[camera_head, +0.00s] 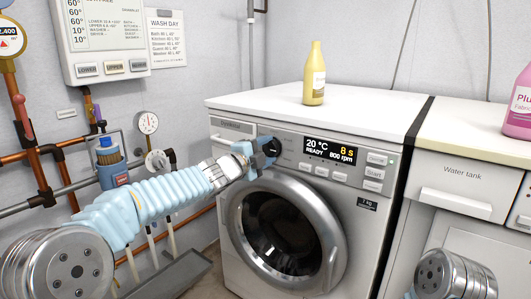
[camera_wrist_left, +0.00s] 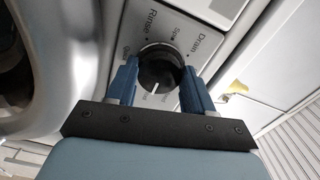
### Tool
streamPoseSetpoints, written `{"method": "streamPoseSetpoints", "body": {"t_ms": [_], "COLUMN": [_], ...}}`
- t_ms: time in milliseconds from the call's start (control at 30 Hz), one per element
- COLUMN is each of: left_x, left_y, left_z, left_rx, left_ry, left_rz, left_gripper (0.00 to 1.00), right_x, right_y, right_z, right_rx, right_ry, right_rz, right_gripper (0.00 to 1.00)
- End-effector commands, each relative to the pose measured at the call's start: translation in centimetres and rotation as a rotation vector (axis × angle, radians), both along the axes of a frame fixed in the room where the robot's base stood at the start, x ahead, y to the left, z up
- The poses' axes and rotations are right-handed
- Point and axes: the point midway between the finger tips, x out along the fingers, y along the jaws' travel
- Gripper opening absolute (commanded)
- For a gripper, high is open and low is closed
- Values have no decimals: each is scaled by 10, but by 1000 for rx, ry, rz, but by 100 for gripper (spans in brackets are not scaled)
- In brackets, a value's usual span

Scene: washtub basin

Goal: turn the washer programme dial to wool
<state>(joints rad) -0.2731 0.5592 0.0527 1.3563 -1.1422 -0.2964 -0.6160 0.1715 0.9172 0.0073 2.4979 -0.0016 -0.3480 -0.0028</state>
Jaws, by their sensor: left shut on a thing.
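The washer (camera_head: 205,135) stands ahead with its round door shut. Its programme dial (camera_wrist_left: 160,70) is a dark round knob with a white pointer mark, seen in the left wrist view. Labels such as Rinse, Spin and Drain show around it; the pointed-at label is too blurred to read, and I cannot find wool. My left gripper (camera_head: 268,149) is at the dial, its blue fingers on either side, shut on it; the gripper hides the dial in the head view. The washer display (camera_head: 331,150) reads 20 °C, READY, 8 s, 800 rpm. My right gripper is not in view.
A yellow bottle (camera_head: 314,75) stands on the washer top. A pink bottle (camera_head: 519,105) stands on the counter at right, above a drawer marked Water tank (camera_head: 466,186). Copper pipes (camera_head: 35,150) and gauges line the left wall.

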Motion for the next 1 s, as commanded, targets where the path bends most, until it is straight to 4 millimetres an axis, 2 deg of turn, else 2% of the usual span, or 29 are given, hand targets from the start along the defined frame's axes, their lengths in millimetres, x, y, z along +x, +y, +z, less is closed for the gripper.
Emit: {"method": "streamPoseSetpoints", "body": {"t_ms": [400,433,600,867,1000], "left_x": [0,0,0,-1,-10], "left_y": [-1,-1,0,0,7], "left_z": [-2,-2,-1,-1,-1], "left_rx": [9,8,7,6,7], "left_ry": [-2,-1,-2,-3,-4], "left_rz": [-1,-1,-1,0,0], "left_gripper": [22,54,78,78,78], "right_x": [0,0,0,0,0], "right_y": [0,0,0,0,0], "right_z": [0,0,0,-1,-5], "right_rx": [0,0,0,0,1], "right_ry": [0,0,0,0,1], "right_rz": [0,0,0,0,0], "right_gripper": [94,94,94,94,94]}}
